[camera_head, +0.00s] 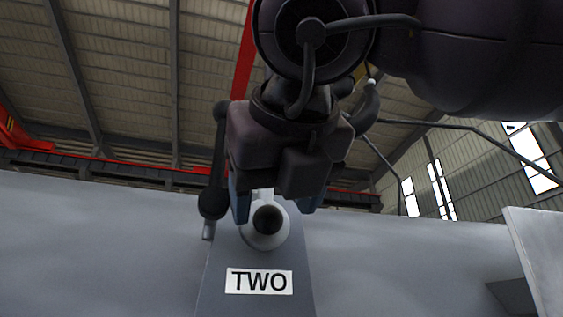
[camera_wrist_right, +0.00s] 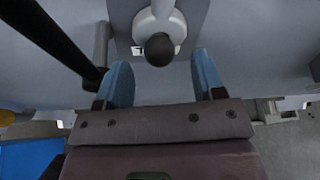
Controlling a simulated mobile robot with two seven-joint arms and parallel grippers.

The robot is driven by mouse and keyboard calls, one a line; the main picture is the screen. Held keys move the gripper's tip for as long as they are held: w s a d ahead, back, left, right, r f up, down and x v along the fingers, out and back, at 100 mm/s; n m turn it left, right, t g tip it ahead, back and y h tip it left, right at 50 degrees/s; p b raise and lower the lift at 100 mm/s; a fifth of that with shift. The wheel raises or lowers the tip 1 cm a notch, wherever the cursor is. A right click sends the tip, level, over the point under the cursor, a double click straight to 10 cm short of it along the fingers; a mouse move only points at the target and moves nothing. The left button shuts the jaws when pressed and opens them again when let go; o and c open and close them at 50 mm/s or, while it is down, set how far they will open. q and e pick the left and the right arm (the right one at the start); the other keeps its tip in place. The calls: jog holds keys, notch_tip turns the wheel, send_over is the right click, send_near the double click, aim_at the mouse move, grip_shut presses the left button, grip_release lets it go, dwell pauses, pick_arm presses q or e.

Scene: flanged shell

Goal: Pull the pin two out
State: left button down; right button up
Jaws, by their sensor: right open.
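Pin two (camera_head: 266,222) has a pale round collar and a dark ball end and sits on a grey plate above a white label reading TWO (camera_head: 259,281). My right gripper (camera_head: 274,210) hangs in front of the upper part of the pin, its blue fingers spread to either side. In the right wrist view the pin's dark ball (camera_wrist_right: 160,49) lies between the lines of the open fingers (camera_wrist_right: 160,62), about level with their tips. Nothing is gripped, and I see a gap on both sides. My left gripper is not in view.
A dark rod with a rounded end (camera_head: 213,203) stands just left of my right gripper; I cannot tell what it belongs to. The broad grey shell wall (camera_head: 110,250) runs behind. A pale panel (camera_head: 541,260) stands at the right edge.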

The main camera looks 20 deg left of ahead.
jog(key=shift+x, duration=1.15)
jog(key=c, duration=1.1)
jog(key=shift+s+d+b, duration=0.35)
jog(key=shift+s+d, duration=0.15)
jog(key=shift+s, duration=0.2)
jog(key=shift+s+d+b, duration=0.35)
jog(key=shift+s+d, duration=0.1)
jog(key=shift+s, duration=0.25)
jog(key=s+d+b, duration=0.1)
jog(key=s+d, duration=0.3)
jog(key=s, duration=0.2)
jog(key=shift+b, duration=0.4)
jog(key=shift+s+d, duration=0.1)
